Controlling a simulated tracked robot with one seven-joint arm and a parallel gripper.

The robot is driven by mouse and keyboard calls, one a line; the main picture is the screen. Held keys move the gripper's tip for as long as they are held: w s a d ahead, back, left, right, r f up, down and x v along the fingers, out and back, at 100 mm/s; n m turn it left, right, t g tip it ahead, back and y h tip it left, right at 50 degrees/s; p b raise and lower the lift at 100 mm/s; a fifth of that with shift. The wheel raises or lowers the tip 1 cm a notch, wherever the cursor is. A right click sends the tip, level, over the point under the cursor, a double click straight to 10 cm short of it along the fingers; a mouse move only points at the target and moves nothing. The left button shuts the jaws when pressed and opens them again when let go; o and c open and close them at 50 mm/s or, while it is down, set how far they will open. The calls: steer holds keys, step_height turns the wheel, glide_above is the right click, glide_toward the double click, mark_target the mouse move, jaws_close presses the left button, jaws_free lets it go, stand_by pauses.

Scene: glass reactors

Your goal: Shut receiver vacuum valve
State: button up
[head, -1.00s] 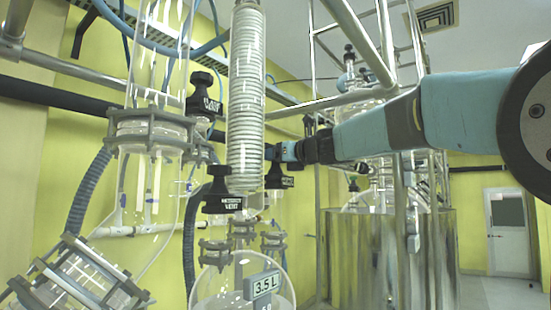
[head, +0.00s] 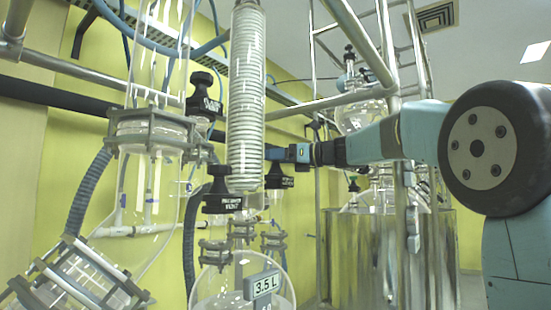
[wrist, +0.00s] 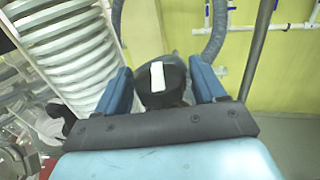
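My gripper (wrist: 160,85) has its two blue fingers apart, one on each side of a black valve knob (wrist: 172,88) with a white mark. Any gap to the knob is very narrow, and contact is not clear. In the head view my gripper (head: 272,152) reaches left behind the coiled glass condenser, which hides its fingertips. Black valve handles with white-lettered tags stand near it: one at upper left (head: 203,88), one left of the coil's foot (head: 221,190), one just below my gripper (head: 278,178). The lettering is too small to read surely, so I cannot tell which knob is between the fingers.
The glass coil (head: 246,100) stands close beside my gripper and also fills the left of the wrist view (wrist: 75,55). A round flask (head: 225,285) with a 3.5 L tag is below. Metal frame poles (head: 355,40) and a steel vessel (head: 385,260) stand at right.

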steer(key=c, duration=0.7)
steer(key=m+t+h, duration=0.2)
steer(key=t, duration=0.1)
steer(key=m+t+h, duration=0.2)
steer(key=t, duration=0.1)
steer(key=shift+r+m, duration=0.1)
steer(key=shift+m, duration=0.3)
steer(key=shift+m+t+h, duration=1.8)
steer(key=shift+m+h, duration=0.1)
steer(key=shift+h, duration=0.6)
steer(key=o, duration=0.8)
steer(key=shift+c, duration=0.2)
steer(key=shift+y, duration=0.3)
steer(key=n+g+y, duration=0.4)
steer(key=y, duration=0.1)
steer(key=shift+w+n+g, duration=0.1)
steer(key=shift+n+g, duration=0.2)
steer(key=shift+n, duration=0.1)
steer(key=shift+n+g+y, duration=1.7)
steer(key=shift+n+g, duration=0.2)
steer(key=shift+g, duration=0.6)
